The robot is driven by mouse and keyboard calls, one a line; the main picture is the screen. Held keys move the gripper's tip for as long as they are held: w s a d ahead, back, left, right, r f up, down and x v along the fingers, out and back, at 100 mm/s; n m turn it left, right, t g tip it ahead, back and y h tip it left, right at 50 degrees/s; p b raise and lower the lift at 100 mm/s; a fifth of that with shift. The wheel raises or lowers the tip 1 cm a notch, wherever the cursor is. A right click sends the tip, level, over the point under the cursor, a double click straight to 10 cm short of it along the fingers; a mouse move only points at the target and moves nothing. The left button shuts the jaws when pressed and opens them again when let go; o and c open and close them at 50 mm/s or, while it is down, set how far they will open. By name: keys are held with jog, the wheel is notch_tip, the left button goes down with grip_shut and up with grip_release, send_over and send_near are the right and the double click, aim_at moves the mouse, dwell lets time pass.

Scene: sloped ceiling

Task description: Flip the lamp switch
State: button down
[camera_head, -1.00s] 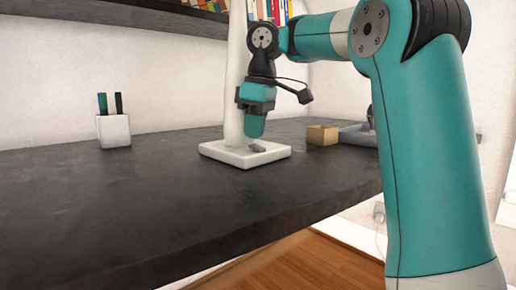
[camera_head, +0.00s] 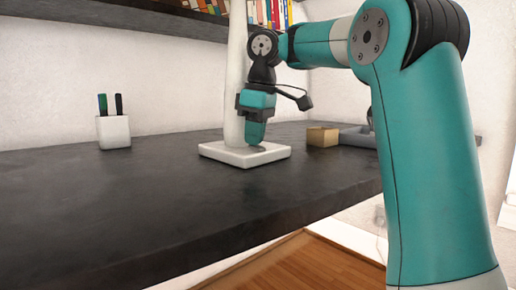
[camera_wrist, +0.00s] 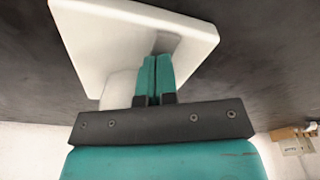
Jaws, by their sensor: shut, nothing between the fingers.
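The white lamp stands on the dark desk, its square base (camera_head: 214,151) flat on the top and its post (camera_head: 234,100) rising behind my gripper. My gripper (camera_head: 254,142) is shut, pointing down, with its tips at or just above the base. In the wrist view my shut teal fingers (camera_wrist: 153,72) lie over the white base (camera_wrist: 95,40). The switch, a small grey piece on the base, is mostly hidden under my fingertips; a grey patch (camera_wrist: 165,42) shows just past them. I cannot tell whether they touch it.
The dark desk (camera_head: 150,200) is clear in front and to the left. A white pen cup (camera_head: 114,132) stands at left. A small tan box (camera_head: 322,137) and a grey tray (camera_head: 357,137) lie to the right. A dark shelf (camera_head: 150,20) with books hangs above.

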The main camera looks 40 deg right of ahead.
notch_tip(320, 180, up, 7)
jog(key=p, duration=0.7)
jog(key=shift+f, duration=0.1)
dwell(0.6)
